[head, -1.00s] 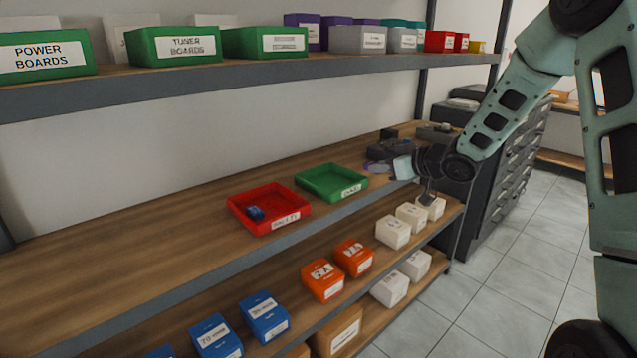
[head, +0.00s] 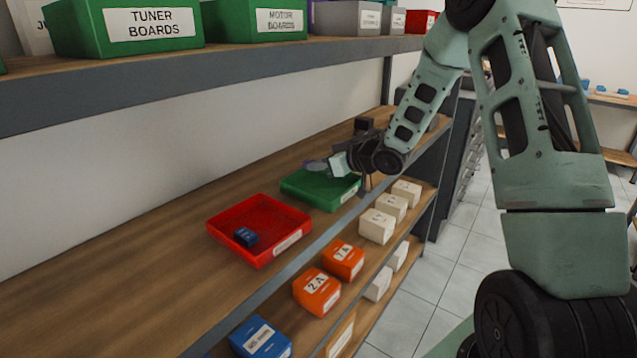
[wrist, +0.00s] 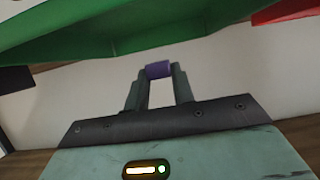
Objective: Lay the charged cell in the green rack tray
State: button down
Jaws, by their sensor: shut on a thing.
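A purple cell (wrist: 158,69) is between my gripper's fingertips in the wrist view, and the fingers are shut on it. In the head view my gripper (head: 322,167) is by the back right of the green rack tray (head: 308,197), with the purple cell (head: 313,165) at its tip. The cell appears raised above the tray's back edge; its exact height is hard to tell. The green tray's visible floor looks empty, and my gripper hides its far right part. The green tray also shows across the top of the wrist view (wrist: 150,35).
A red tray (head: 218,230) with a dark blue block (head: 246,237) inside stands left of the green tray on the same shelf. An upper shelf (head: 250,52) with labelled bins overhangs behind. Orange boxes (head: 317,292) and white boxes (head: 377,226) sit below. The left shelf board is clear.

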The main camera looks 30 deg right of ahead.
aim_at(321, 188)
jog(key=shift+f, duration=2.5)
jog(key=shift+f, duration=0.2)
jog(key=c, duration=1.2)
grip_release()
jog(key=shift+r, duration=0.1)
jog(key=shift+r, duration=0.15)
jog(key=v, duration=1.2)
jog(key=shift+b, duration=0.4)
